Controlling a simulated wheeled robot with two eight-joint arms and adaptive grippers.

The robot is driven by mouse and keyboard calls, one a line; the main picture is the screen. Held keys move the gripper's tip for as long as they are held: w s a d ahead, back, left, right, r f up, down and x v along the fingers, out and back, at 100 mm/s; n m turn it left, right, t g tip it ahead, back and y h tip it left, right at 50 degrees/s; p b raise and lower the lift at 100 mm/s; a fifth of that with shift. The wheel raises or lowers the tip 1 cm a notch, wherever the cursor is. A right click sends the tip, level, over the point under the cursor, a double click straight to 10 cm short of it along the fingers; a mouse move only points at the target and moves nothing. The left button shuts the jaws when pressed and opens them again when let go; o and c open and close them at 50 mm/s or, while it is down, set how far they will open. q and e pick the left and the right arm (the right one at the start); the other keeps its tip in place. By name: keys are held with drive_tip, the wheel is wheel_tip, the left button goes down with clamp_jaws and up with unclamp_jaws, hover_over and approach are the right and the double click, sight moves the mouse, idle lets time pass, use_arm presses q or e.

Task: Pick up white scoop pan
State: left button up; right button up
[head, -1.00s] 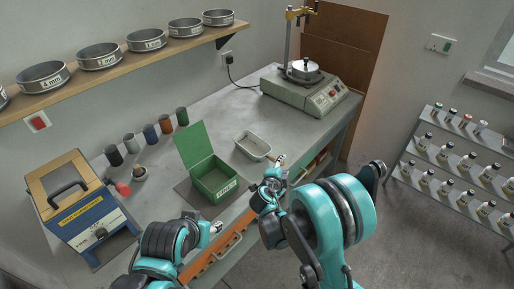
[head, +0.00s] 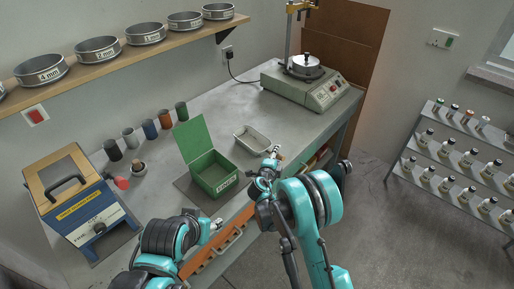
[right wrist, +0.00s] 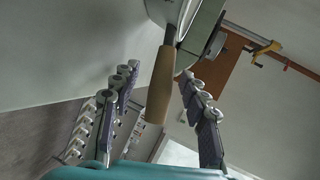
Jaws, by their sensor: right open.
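The white scoop pan (head: 240,135) lies on the bench right of the open green box, its handle end toward my right gripper. In the right wrist view its pale body (right wrist: 160,12) is at the top, and its wooden handle (right wrist: 161,85) runs down between the fingers. My right gripper (head: 274,155) is at the handle side of the pan, near the bench's front edge, and hides most of the handle in the head view. It is open, with a finger on each side of the handle (right wrist: 160,105). My left gripper (head: 215,226) is in front of the green box; its jaw state is unclear.
The green box (head: 214,176) with raised lid stands left of the pan. A scale-like device (head: 312,88) with a metal pot is at the back right. Cups, a blue-and-yellow machine (head: 88,205) and a sieve shelf are at left. Bench is clear behind the pan.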

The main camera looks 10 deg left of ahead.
clamp_jaws()
drive_tip(key=shift+r, duration=0.1)
